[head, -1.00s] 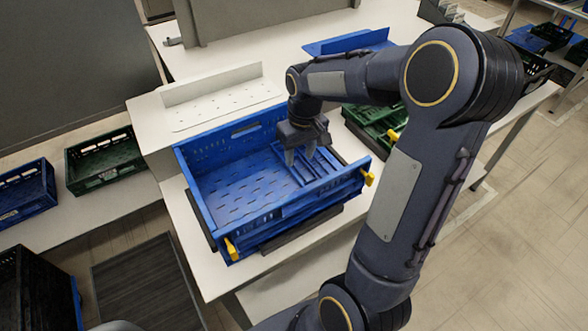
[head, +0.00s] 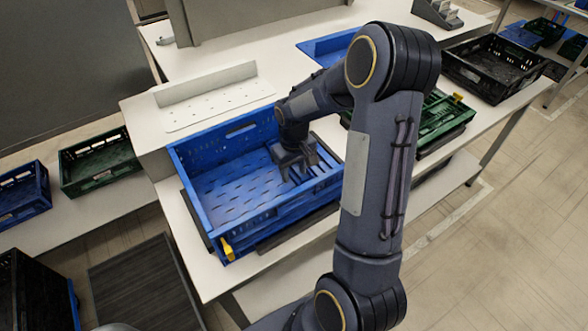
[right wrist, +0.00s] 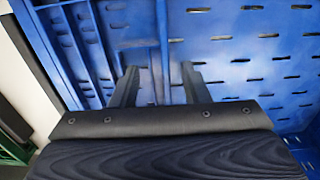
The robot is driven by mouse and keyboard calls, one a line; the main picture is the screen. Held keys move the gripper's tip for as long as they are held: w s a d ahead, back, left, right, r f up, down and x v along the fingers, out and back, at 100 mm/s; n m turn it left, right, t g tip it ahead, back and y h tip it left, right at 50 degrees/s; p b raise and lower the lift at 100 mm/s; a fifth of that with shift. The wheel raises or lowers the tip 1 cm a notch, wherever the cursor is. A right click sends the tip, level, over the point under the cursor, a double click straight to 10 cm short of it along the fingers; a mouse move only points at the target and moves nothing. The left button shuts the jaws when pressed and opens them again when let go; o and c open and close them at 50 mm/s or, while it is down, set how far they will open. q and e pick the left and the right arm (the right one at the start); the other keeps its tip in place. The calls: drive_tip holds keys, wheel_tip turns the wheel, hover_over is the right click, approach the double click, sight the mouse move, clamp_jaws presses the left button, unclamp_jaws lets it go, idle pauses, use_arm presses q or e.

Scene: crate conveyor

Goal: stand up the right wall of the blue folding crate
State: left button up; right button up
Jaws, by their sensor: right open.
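In the right wrist view the ribbed right wall (right wrist: 75,45) fills the left, and the perforated crate floor (right wrist: 255,65) the right. My right gripper (head: 297,168) is open and low inside the crate, at the panel's inner edge. In the right wrist view its fingers (right wrist: 160,90) are apart on either side of that edge; contact cannot be told.
A yellow latch (head: 227,248) shows at the crate's front left corner. A white perforated ledge (head: 215,105) stands behind the crate. A green crate (head: 440,118) and a black crate (head: 495,65) are to the right. My right arm hides the crate's right end.

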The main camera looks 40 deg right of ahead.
clamp_jaws()
drive_tip(key=shift+r, duration=0.15)
